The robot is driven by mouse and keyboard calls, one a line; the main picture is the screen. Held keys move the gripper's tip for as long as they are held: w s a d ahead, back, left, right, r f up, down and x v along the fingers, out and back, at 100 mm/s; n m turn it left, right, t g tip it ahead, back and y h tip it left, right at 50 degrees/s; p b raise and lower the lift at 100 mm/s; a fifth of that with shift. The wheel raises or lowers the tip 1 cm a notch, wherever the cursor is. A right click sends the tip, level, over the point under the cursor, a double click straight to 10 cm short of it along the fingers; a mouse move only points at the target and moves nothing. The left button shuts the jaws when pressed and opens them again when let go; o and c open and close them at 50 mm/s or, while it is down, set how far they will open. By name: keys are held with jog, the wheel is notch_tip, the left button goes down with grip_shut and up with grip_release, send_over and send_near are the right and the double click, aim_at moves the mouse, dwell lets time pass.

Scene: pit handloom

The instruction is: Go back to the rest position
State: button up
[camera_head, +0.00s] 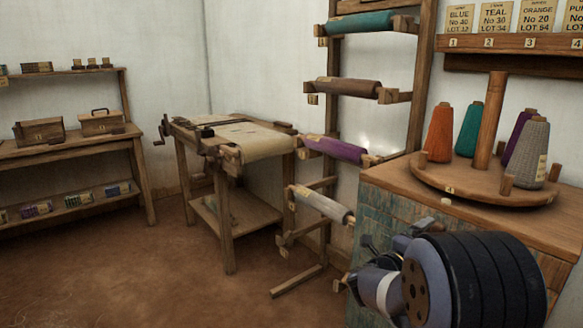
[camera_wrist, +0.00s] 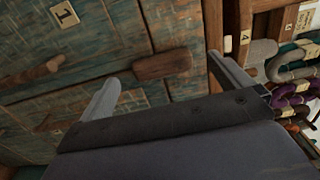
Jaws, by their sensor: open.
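My gripper (camera_wrist: 160,95) shows in the wrist view with its two pale fingers wide apart and nothing between them. Behind the gap are a worn blue-green wooden cabinet front (camera_wrist: 90,50) and a wooden handle (camera_wrist: 162,64); I cannot tell how close the fingers are to it. In the head view my arm is at the lower right, in front of the painted cabinet (camera_head: 395,220), and its dark wrist end hides part of that cabinet. The fingertips are not clear there.
A round wooden stand (camera_head: 480,184) with several yarn cones is on the cabinet top. A roll rack (camera_head: 421,90) stands left of it. A wooden work table (camera_head: 229,230) is mid-room, shelves (camera_head: 70,145) are at left. The brown floor (camera_head: 130,275) is clear at front left.

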jog(key=shift+w+a+r+m+b, duration=0.15)
jog(key=shift+r+m+b, duration=0.65)
jog(key=shift+m, duration=2.25)
jog(key=shift+w+a+r+m+b, duration=0.1)
jog(key=shift+w+r+m+b, duration=0.15)
jog(key=shift+m+b, duration=1.9)
jog(key=shift+w+a+r+m+b, duration=0.15)
jog(key=shift+r+m, duration=0.35)
jog(key=shift+m, duration=3.4)
